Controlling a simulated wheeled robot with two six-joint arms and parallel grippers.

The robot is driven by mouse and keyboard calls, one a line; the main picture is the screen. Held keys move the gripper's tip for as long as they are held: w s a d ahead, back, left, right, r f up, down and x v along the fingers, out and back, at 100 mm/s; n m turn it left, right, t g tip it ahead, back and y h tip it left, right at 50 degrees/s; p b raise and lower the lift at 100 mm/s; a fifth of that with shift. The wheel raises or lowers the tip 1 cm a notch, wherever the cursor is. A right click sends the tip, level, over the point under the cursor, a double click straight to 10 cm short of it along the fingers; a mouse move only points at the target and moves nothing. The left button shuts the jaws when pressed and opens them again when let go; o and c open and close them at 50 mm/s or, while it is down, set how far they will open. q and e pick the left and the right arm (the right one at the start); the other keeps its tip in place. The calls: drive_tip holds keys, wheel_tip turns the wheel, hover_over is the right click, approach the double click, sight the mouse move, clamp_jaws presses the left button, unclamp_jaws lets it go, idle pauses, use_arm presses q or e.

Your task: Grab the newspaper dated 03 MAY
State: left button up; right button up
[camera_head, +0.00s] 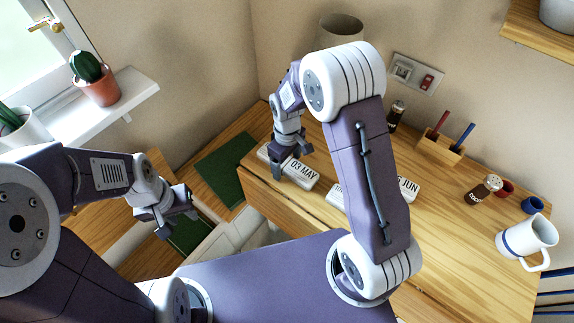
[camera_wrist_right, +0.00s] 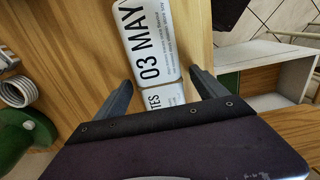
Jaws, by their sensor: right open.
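The newspaper dated 03 MAY (camera_head: 303,172) is a folded white paper with black print, lying on the wooden worktop (camera_head: 445,255). In the right wrist view the newspaper (camera_wrist_right: 146,38) runs up between the fingers, with its date readable. My right gripper (camera_head: 286,165) is open at the newspaper's left part, one finger on each side in the wrist view (camera_wrist_right: 162,88); I cannot tell if they touch it. A second newspaper (camera_head: 408,188), its date ending in JUN, lies to the right, partly hidden by my right arm. My left gripper (camera_head: 172,221) is open and empty, away from the worktop.
A potted cactus (camera_head: 95,80) is on the windowsill. A green mat (camera_head: 225,168) lies on the lower surface at left.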

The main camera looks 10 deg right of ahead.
sight(289, 164)
drive_tip(key=c, duration=1.6)
drive_tip(key=shift+o, duration=0.2)
drive_tip(key=shift+r, duration=0.15)
drive_tip(key=shift+r, duration=0.35)
drive_tip(key=r, duration=0.2)
drive_tip(key=r+p, duration=0.1)
drive_tip(key=r, duration=0.1)
drive_tip(key=shift+s+d, duration=0.2)
drive_tip(key=shift+s, duration=0.2)
drive_tip(key=s+d+r, duration=0.2)
drive_tip(key=s+r, duration=0.1)
drive_tip(key=s, duration=0.2)
drive_tip(key=s+d+r+p, duration=0.1)
drive_tip(key=s+d+r, duration=0.1)
drive_tip(key=s, duration=0.3)
drive_tip(key=shift+r, duration=0.55)
